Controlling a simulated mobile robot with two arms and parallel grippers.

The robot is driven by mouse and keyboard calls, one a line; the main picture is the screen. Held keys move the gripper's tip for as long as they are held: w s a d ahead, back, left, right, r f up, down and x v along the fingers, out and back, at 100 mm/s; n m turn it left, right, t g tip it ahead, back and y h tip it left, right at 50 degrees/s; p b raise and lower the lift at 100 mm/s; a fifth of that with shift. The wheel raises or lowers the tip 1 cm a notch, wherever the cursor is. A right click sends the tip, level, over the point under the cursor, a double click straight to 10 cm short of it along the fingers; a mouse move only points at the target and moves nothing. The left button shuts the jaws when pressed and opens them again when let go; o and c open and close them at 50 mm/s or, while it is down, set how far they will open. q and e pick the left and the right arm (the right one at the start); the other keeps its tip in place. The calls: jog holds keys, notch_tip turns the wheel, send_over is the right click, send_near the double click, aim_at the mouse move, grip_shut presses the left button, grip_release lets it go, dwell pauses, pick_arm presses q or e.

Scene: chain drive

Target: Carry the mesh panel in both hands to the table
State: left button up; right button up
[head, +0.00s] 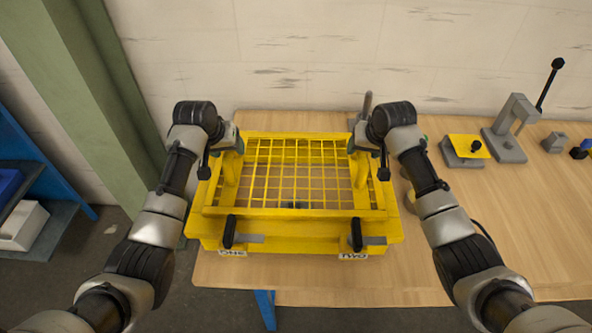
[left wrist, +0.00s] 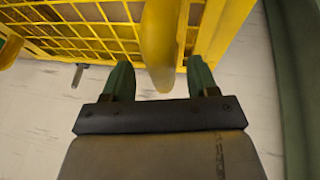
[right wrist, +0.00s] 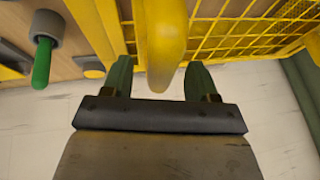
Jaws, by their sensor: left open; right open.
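The yellow mesh panel (head: 300,188) lies level on top of a yellow frame box (head: 300,233) that stands on the wooden table (head: 520,225). A yellow handle rises on each side of the panel. My left gripper (head: 232,150) is open at the left handle; in the left wrist view its green fingers stand on both sides of the handle (left wrist: 158,50), with gaps. My right gripper (head: 360,152) is open at the right handle; in the right wrist view its fingers flank the handle (right wrist: 163,50) without visible contact.
Two black clamp handles (head: 229,231) (head: 356,234) are at the box's front, above labels ONE and TWO. A grey press (head: 510,125) and a yellow-topped fixture (head: 465,148) stand to the right. The table's front right is clear. A green pillar (head: 75,90) stands left.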

pick_arm(q)
jog(key=shift+x, duration=0.95)
pick_arm(e)
jog(key=shift+x, duration=0.95)
pick_arm(q)
jog(key=shift+a, duration=0.1)
pick_arm(e)
jog(key=shift+r, duration=0.1)
pick_arm(q)
jog(key=shift+r, duration=0.1)
grip_shut()
pick_arm(e)
jog(key=shift+w, duration=0.1)
grip_shut()
